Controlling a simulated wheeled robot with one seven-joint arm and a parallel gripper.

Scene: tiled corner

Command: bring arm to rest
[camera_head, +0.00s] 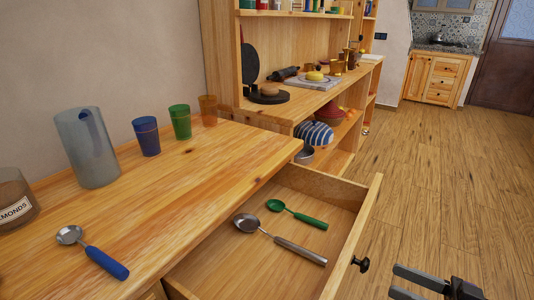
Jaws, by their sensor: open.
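My gripper (408,283) shows at the bottom right edge, in front of and to the right of the open drawer. Its two dark fingers are apart, with nothing between them. The wooden drawer (364,212) is pulled out from under the counter. In it lie a grey-handled metal scoop (300,250) and a green scoop (308,219). My gripper touches neither of them. The rest of my arm is out of view.
On the wooden counter (190,190) stand a grey pitcher (86,148), several coloured cups (181,122), an almond jar (14,198) and a blue-handled scoop (105,262). The drawer's black knob (361,264) juts out near my gripper. The wooden floor (450,190) at right is clear.

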